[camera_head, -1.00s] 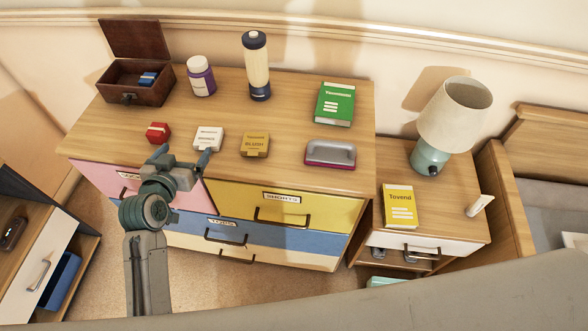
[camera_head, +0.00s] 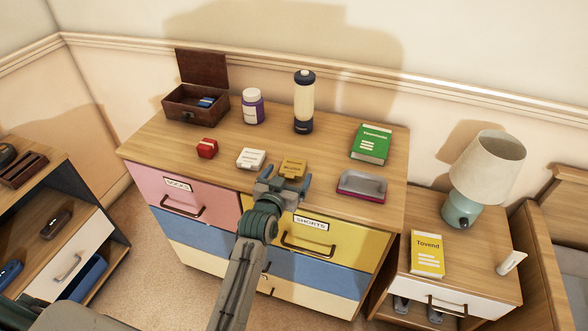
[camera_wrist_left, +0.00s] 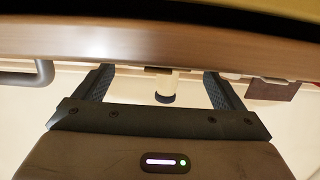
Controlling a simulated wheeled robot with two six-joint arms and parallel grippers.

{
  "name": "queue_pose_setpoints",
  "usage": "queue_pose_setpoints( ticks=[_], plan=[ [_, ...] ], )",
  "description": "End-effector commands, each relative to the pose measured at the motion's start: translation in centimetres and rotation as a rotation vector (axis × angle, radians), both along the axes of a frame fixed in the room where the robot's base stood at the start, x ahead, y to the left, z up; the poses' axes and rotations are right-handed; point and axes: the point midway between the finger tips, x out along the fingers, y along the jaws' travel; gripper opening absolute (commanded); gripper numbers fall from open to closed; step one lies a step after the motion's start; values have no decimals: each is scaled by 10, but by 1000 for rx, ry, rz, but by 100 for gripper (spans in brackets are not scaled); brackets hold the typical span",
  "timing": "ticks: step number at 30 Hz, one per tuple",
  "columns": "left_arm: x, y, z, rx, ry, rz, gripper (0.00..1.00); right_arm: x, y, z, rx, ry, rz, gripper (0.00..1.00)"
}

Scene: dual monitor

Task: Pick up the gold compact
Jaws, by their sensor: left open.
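The gold compact (camera_head: 293,168) lies on the dresser top near its front edge, between the white compact (camera_head: 251,159) and a grey and dark-red tray-like case (camera_head: 362,186). My left gripper (camera_head: 285,178) is open and empty at the front edge, just in front of the gold compact, with its fingers pointing toward it. In the head view I cannot tell whether the fingertips touch it. The left wrist view shows the two spread fingers (camera_wrist_left: 160,88) and the dresser edge (camera_wrist_left: 160,42), upside down; I cannot make out the gold compact there. My right gripper is not in view.
A nightstand with a lamp (camera_head: 487,170) is at right.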

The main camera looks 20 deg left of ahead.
Motion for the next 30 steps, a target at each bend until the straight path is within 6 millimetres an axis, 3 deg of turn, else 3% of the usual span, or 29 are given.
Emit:
queue_pose_setpoints(
  ticks=[9,17,25,26,30],
  plan=[
    [41,0,-6,0,0,0,90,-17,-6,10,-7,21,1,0],
    [44,0,-8,-1,0,0,90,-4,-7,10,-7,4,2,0],
    [43,0,-8,0,0,0,41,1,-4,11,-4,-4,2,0],
    [43,0,-8,0,0,0,37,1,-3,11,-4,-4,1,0],
    [43,0,-7,0,-1,0,37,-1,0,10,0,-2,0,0]
  ],
)
